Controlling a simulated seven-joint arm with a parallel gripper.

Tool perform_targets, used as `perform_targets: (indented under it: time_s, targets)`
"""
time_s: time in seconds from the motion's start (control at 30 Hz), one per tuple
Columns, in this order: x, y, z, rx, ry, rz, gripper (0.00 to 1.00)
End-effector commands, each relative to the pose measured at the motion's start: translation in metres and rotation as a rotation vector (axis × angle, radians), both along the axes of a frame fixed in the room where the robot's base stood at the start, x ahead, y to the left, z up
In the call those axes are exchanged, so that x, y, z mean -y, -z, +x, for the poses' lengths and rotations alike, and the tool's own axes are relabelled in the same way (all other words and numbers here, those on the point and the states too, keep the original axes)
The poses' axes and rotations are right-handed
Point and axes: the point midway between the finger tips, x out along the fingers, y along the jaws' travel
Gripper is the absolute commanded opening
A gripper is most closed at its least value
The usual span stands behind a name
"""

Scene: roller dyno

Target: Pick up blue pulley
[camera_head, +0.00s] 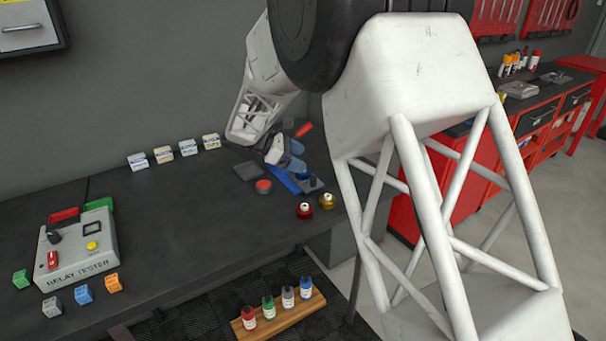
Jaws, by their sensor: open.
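A small dark-blue round piece (304,175), which looks like the blue pulley, sits on or against a blue and dark-grey fixture (284,180) on the bench. It is small and partly lost among the fixture's parts. My gripper (288,160) is open, just above and to the left of it, over the fixture's far end. I cannot tell whether the fingers touch anything, and I see nothing held between them. A red pulley (304,211) and a gold pulley (327,201) stand near the bench's front edge, nearer the camera than the blue piece.
A dark pad (247,171) and a red-topped round piece (263,187) lie left of the fixture. A red-handled tool (304,129) lies behind. Several small boxes (189,147) line the wall. A relay tester (78,250) stands left. The bench's middle is clear.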

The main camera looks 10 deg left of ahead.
Motion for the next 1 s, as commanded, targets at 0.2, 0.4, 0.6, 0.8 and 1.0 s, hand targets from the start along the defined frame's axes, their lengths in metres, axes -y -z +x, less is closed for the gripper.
perform_targets:
  time_s: [0.2,0.4,0.6,0.8,1.0]
  targets:
    - [-0.052,0.027,0.012,-0.029,-0.089,-0.098,0.82]
    - [-0.071,0.037,0.016,-0.038,-0.122,-0.138,0.82]
    - [-0.073,0.038,0.016,-0.040,-0.127,-0.143,0.82]
    - [-0.072,0.038,0.016,-0.040,-0.126,-0.143,0.82]
    - [-0.063,0.042,0.020,-0.041,-0.125,-0.143,0.82]
